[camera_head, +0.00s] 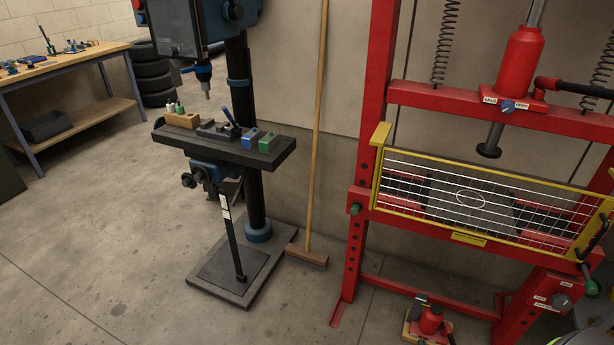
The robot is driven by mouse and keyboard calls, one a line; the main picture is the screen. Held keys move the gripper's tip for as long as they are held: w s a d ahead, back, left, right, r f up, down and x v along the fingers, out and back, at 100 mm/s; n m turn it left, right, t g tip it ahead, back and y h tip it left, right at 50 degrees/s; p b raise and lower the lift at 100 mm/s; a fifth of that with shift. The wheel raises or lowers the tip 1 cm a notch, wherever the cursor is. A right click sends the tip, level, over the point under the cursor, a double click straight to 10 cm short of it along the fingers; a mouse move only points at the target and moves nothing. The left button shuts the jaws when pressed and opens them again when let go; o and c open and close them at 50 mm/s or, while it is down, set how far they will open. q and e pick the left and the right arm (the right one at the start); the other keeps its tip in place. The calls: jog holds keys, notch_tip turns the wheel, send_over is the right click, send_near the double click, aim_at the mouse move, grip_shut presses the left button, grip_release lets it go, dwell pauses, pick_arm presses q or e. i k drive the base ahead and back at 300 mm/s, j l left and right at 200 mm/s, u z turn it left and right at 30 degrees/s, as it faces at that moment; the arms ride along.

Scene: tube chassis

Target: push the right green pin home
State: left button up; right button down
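The red press frame (372,120) stands at the right. A green pin head (354,208) shows on its left post, at the height of the cross-beam. A second green knob (590,288), which looks like the right green pin, shows at the right post near the picture's right edge. I cannot tell how deep either pin sits. Neither of my grippers can be made out in the head view.
A yellow-framed mesh guard (470,240) hangs across the press front. A red bottle jack (430,320) stands on the floor below. A drill press table (225,145) and a broom (316,130) are to the left. Open concrete floor lies in front.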

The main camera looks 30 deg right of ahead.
aim_at(590, 287)
jog(key=j+z, duration=0.1)
jog(key=z, duration=2.55)
jog(key=l, duration=0.1)
